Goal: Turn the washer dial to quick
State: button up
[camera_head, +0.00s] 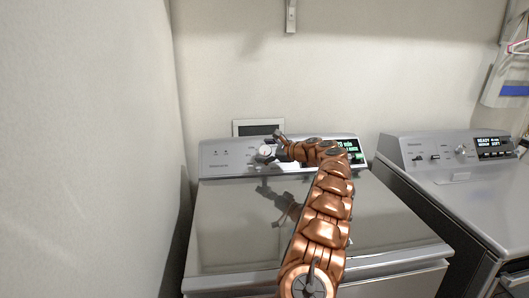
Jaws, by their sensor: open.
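The topload washer (225,215) stands in the middle of the head view with its shiny lid closed. Its control panel (212,165) runs along the back. The round washer dial (265,151) sits left of the middle of the panel, with a light face. My copper arm reaches over the lid, and my gripper (273,146) is at the dial, with its fingers open by the dial's right side. I cannot tell whether they touch it. The washer's green-lit display (348,146) is partly hidden behind my arm, and the dial's labels are too small to read.
A second machine (440,185) stands close on the right, with its own knob (461,151) and display (494,142). A plain wall is close on the left. A framed wall box (257,127) is behind the panel. A hanger with a bag (508,85) hangs at the upper right.

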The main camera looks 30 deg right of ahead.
jog(key=v, duration=1.2)
jog(key=shift+a, duration=0.1)
dwell(0.4)
